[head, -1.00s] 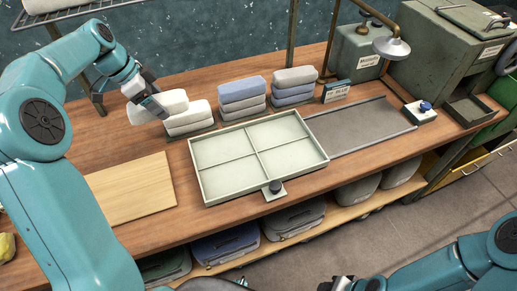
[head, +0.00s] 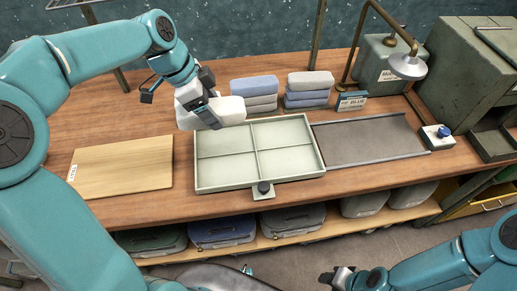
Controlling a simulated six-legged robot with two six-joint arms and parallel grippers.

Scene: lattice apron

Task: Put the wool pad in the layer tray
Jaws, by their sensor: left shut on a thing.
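My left gripper (head: 205,110) is shut on a white wool pad (head: 230,111), just behind the back left corner of the layer tray. The gripper's dark fingers cover part of the pad. The white stack behind is hidden or cannot be told apart from the held pad. The layer tray (head: 197,172) is a pale, shallow tray with four empty compartments, lying in the middle of the bench. A small dark knob (head: 264,188) is on its front edge. My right gripper (head: 343,278) is low at the bottom, away from the bench; its jaw state is unclear.
Stacks of blue and grey pads (head: 254,88) and grey and blue pads (head: 309,85) stand behind the tray. A wooden board (head: 122,165) lies left.

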